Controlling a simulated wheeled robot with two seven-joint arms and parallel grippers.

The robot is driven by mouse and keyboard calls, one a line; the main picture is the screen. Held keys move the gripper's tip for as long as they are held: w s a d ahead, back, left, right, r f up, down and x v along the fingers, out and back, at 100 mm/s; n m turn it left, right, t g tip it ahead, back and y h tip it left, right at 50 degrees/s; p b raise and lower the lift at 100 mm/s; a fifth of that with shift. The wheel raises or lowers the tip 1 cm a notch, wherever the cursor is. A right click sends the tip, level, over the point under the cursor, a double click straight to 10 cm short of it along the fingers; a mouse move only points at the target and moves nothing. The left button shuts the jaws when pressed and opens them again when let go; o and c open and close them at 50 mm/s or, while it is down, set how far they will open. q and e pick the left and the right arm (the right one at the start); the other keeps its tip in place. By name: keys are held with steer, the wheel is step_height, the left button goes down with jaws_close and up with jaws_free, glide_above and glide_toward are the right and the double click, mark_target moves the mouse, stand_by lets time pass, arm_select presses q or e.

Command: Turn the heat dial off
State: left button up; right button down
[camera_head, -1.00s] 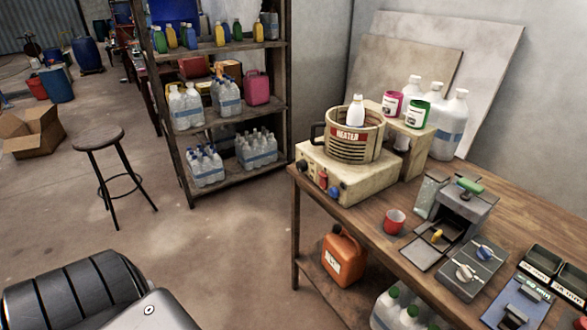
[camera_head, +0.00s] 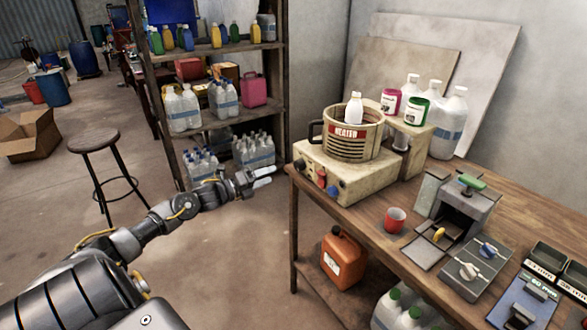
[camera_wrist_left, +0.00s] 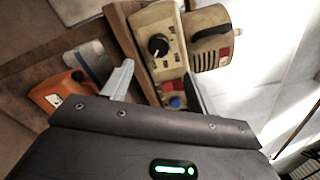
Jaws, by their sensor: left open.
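The heater base (camera_head: 350,180) is a cream box at the left end of the workbench. A ribbed pot marked HEATER (camera_head: 350,138) stands on it with a white bottle (camera_head: 355,108) inside. On its front are a black dial (camera_head: 301,165), a red part (camera_head: 321,178) and a blue knob (camera_head: 333,191). In the wrist view the black dial (camera_wrist_left: 158,46) sits beyond my fingers; its exact setting is too small to read. My left gripper (camera_head: 262,176) is open and empty, left of the heater's front and apart from it. My right gripper is not in view.
The workbench (camera_head: 375,225) also holds a red cup (camera_head: 395,219) and a grey device (camera_head: 455,215). An orange canister (camera_head: 343,260) is beneath the benchtop. A shelf (camera_head: 215,50) with bottles stands behind my gripper, and a stool (camera_head: 93,140) is left. Floor before the bench is clear.

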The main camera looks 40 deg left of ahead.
mark_target(296, 166)
arm_select(q)
steer(key=p+x, duration=0.1)
steer(key=x, duration=0.8)
steer(key=shift+w, duration=0.15)
steer(key=shift+w+d, duration=0.2)
steer(key=shift+w, duration=0.45)
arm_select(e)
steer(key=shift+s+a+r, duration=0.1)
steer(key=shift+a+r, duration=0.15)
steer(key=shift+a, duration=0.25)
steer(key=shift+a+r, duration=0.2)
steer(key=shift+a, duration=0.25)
arm_select(q)
steer(key=shift+c, duration=0.2)
steer(key=shift+f, duration=0.1)
steer(key=c, duration=1)
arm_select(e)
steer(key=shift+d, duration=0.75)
